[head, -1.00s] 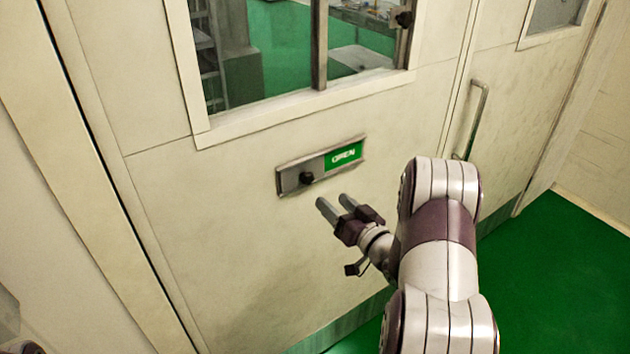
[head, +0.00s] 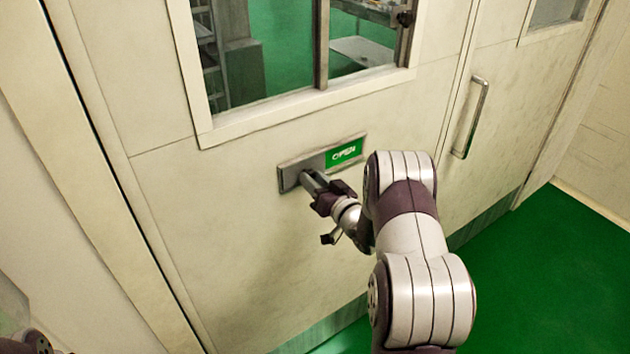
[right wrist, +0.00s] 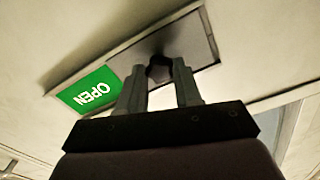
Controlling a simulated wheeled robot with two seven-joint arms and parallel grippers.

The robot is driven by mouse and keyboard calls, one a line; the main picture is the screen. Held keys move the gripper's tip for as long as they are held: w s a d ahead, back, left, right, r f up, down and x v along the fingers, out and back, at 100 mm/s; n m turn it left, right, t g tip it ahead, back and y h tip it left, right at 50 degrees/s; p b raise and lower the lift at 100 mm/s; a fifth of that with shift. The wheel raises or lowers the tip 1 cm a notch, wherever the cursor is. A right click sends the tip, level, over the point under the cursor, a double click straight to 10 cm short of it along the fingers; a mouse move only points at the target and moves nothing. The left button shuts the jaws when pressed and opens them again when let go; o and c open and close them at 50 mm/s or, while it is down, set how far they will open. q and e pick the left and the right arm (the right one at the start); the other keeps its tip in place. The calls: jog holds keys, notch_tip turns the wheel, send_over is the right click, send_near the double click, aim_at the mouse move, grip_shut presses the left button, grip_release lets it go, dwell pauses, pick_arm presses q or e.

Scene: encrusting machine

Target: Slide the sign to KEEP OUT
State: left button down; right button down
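The sign (head: 345,153) is a metal plate on the door below the window. It reads OPEN in white on green at its right end; a grey sliding cover lies over the left part. It also shows upside down in the right wrist view (right wrist: 92,94). The cover's dark round knob (right wrist: 159,70) is hidden behind the fingers in the head view. My right gripper (head: 311,180) is at the knob. In the right wrist view its two fingers (right wrist: 159,85) are apart, with the knob between their tips. My left gripper is not clearly visible.
The pale door (head: 240,230) has a window (head: 290,50) above the sign. A metal pull handle (head: 471,118) stands to the right of the sign. Green floor (head: 540,270) is clear at the lower right.

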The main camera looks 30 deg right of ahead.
jog(key=d+b, duration=0.1)
jog(key=d, duration=0.3)
jog(key=d+b, duration=0.2)
jog(key=d, duration=0.2)
jog(key=w+d+b, duration=0.1)
jog(key=d, duration=0.4)
jog(key=shift+d, duration=0.2)
jog(key=shift+a+r, duration=0.1)
jog(key=shift+r, duration=0.05)
jog(key=c, duration=1)
grip_release()
jog(key=shift+o, duration=1.2)
jog(key=shift+d, duration=0.25)
